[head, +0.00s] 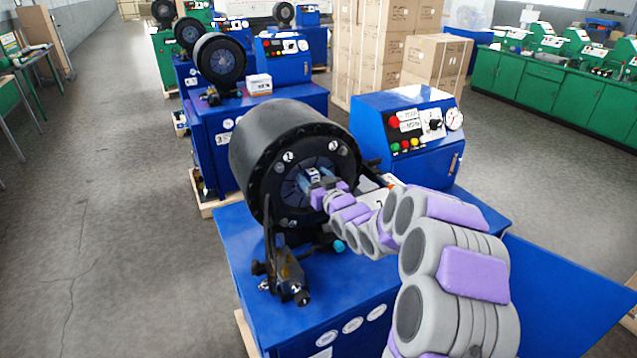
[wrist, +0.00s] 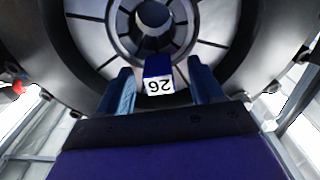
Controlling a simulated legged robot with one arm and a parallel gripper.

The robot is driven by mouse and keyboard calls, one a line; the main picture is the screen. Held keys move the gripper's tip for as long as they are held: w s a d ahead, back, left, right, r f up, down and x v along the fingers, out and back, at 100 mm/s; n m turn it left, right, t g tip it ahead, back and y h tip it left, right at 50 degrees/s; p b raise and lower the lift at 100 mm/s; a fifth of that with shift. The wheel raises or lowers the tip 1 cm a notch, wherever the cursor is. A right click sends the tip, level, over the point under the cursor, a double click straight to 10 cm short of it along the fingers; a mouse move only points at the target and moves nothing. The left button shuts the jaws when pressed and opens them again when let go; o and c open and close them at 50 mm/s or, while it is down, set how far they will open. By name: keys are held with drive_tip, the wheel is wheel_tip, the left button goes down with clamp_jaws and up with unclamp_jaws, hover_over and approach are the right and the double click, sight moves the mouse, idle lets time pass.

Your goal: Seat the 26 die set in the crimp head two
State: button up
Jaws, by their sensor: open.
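Crimp head two (head: 262,150) is the nearest black drum, marked 2 on its face. The 26 die set (wrist: 158,76) is a small blue block with a white label reading 26, upside down in the wrist view. It sits at the lower edge of the head's round central bore (wrist: 153,20); how deep it is seated I cannot tell. My gripper (wrist: 163,90) is open, with one blue finger on each side of the die set and a visible gap to each. In the head view my gripper (head: 316,184) is at the face of the head, largely covering the die set.
A blue control box (head: 410,125) with buttons and a gauge stands right of the head. A black fitting (head: 285,278) is in front of it on the blue machine top (head: 340,285). More crimpers (head: 220,60) stand in a row behind. The floor (head: 110,200) at left is clear.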

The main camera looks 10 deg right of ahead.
drive_tip(key=b+v, duration=0.1)
drive_tip(key=v, duration=1.6)
drive_tip(key=shift+b, duration=0.4)
drive_tip(key=shift+s+d, duration=0.1)
drive_tip(key=shift+d, duration=0.05)
